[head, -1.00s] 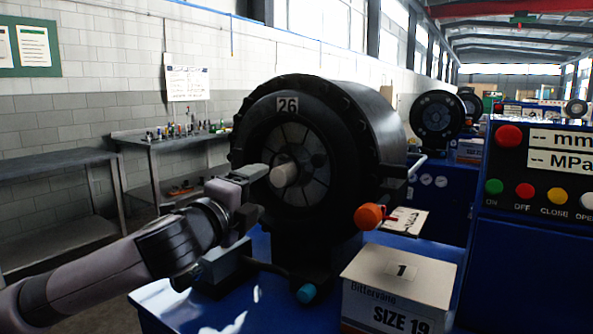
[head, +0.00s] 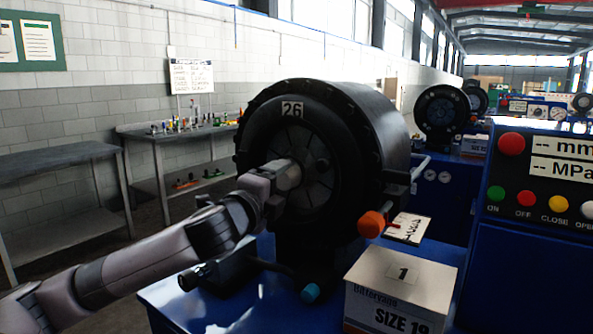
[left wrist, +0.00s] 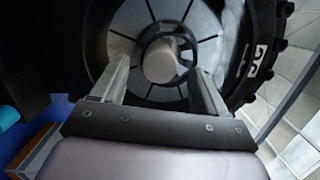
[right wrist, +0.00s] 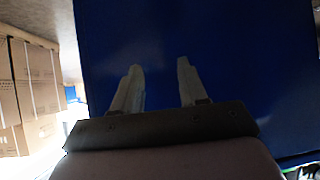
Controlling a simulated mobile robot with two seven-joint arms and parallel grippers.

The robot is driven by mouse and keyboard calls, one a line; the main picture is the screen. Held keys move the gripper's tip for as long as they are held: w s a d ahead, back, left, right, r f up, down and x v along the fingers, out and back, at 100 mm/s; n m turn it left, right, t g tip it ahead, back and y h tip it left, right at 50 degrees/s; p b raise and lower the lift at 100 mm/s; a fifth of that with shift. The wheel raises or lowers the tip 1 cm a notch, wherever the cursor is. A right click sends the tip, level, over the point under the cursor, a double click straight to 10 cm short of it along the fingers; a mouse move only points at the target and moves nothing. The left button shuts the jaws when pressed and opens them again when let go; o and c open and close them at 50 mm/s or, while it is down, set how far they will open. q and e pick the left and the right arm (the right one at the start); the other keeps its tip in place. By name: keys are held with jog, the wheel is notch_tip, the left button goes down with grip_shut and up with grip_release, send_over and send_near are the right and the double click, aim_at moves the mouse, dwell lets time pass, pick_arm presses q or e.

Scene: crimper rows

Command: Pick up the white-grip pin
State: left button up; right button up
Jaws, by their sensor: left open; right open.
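The white-grip pin shows its pale round grip (left wrist: 160,62) in the left wrist view, sticking out of the centre of the dark crimper (left wrist: 115,62). In the head view the pale grip (head: 285,173) is at the face of the crimper marked 26 (head: 330,120), partly behind my gripper. My left gripper (head: 278,177) is open. In the left wrist view its two fingers (left wrist: 164,85) stand on either side of the grip, with gaps visible; contact cannot be told. My right gripper (right wrist: 160,75) is open and empty in front of a plain blue surface (right wrist: 215,35).
A SIZE 19 box (head: 400,290) marked 1 stands right of the crimper, near an orange knob (head: 371,224). A blue control panel (head: 530,230) is at the far right. A metal bench with small items (head: 180,130) stands behind at left. Boxes (right wrist: 25,90) show in the right wrist view.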

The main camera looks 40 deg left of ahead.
pick_arm(q)
jog(key=shift+w, duration=0.35)
jog(key=c, duration=1.3)
grip_shut()
jog(key=shift+r, duration=0.1)
